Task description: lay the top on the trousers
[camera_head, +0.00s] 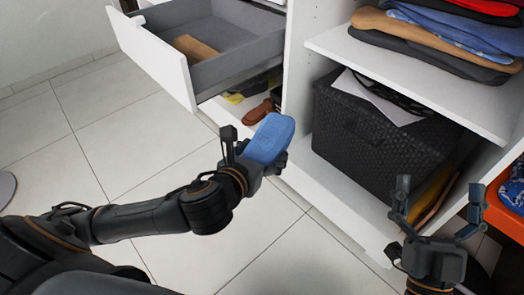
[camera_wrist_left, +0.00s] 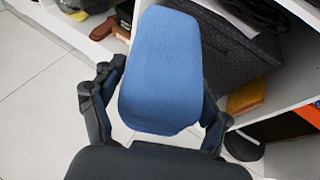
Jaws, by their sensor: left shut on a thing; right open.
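A folded blue top (camera_head: 270,138) is held up by my left gripper (camera_head: 256,150) in front of the wardrobe. In the left wrist view the blue top (camera_wrist_left: 160,70) stands between the fingers of my left gripper (camera_wrist_left: 157,112), which are shut on it. My right gripper (camera_head: 440,189) is open and empty at the lower right, in front of the wardrobe's lower part. Folded clothes (camera_head: 440,35) in tan, dark grey, blue and red lie stacked on the shelf at upper right. I cannot tell which folded piece is the trousers.
A dark woven basket (camera_head: 365,140) stands under the white shelf (camera_head: 430,85). An open grey drawer (camera_head: 225,45) juts out at upper left, with brown shoes (camera_head: 257,112) below. An orange box (camera_head: 507,210) with blue patterned cloth stands at the right edge.

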